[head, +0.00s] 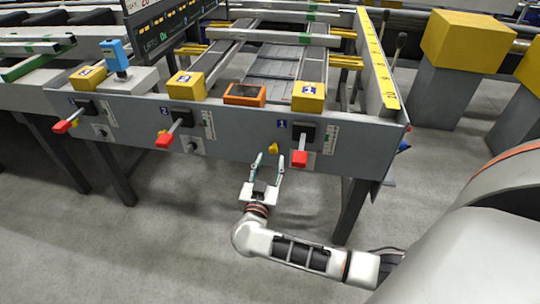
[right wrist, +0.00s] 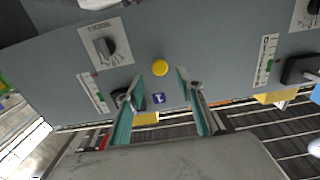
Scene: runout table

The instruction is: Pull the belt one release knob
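In the right wrist view the knob (right wrist: 160,68) shows as a round yellow disc near the panel's blue label "1" (right wrist: 159,98). My right gripper (head: 270,160) is open and empty, just in front of and below the knob. In the right wrist view its fingertips (right wrist: 158,77) stand apart, with the knob framed in the gap. I see no contact with the knob. My left gripper is not in view.
Further red-handled levers (head: 166,139) stick out of the panel to the left. An orange-framed display (head: 245,94) and yellow numbered blocks (head: 309,97) sit on the top edge. A yellow ruler rail (head: 377,60) runs back at right. The floor in front is clear.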

